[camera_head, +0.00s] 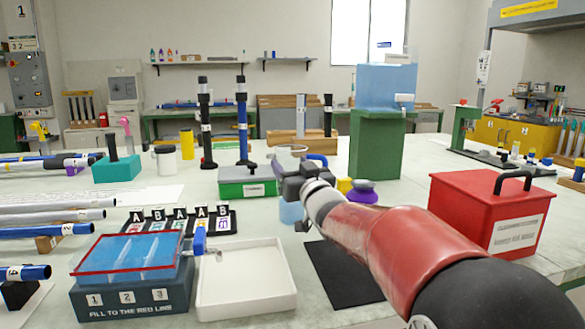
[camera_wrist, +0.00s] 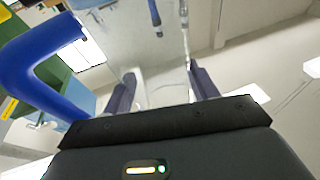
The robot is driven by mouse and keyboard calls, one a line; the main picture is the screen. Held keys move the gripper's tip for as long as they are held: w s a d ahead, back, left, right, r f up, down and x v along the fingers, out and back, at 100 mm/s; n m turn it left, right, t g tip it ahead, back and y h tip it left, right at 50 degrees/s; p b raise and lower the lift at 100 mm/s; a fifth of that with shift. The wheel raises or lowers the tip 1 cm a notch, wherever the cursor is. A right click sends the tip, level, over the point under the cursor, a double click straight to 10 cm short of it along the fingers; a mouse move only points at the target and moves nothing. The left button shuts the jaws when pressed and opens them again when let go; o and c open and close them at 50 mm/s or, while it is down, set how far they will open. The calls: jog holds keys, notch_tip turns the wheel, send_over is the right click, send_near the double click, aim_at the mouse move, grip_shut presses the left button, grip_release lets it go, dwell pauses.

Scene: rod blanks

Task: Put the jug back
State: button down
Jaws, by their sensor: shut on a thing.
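The clear jug (camera_head: 288,151) has a blue handle (camera_head: 317,160) and is near the middle of the head view. My gripper (camera_head: 296,182) is shut on the jug and hides much of its body. A pale blue patch (camera_head: 290,212) shows just below the gripper; I cannot tell surely whether it is liquid in the jug. In the wrist view the clear jug wall (camera_wrist: 165,75) is between the two dark fingers (camera_wrist: 164,92), with the blue handle (camera_wrist: 38,75) at the left. I cannot tell whether the jug touches the table.
A black mat (camera_head: 343,280) lies bare beside my arm. A white tray (camera_head: 247,309) and a blue three-part tank (camera_head: 130,301) stand at front left. A green-sided box (camera_head: 247,187) is behind the tray. A red box (camera_head: 478,212) is at right, a green stand (camera_head: 376,148) behind.

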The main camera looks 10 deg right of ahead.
jog(key=c, duration=0.9)
grip_release()
jog(key=shift+f, duration=0.2)
jog(key=o, duration=0.5)
jog(key=shift+r, duration=0.1)
jog(key=shift+r, duration=0.15)
jog(key=r+v, duration=0.1)
jog(key=v, duration=0.4)
jog(key=b+v, duration=0.1)
jog(key=v, duration=0.5)
jog(key=r+v, duration=0.1)
jog(key=v, duration=0.4)
jog(key=shift+s+d+r, duration=0.2)
jog(key=shift+s, duration=0.4)
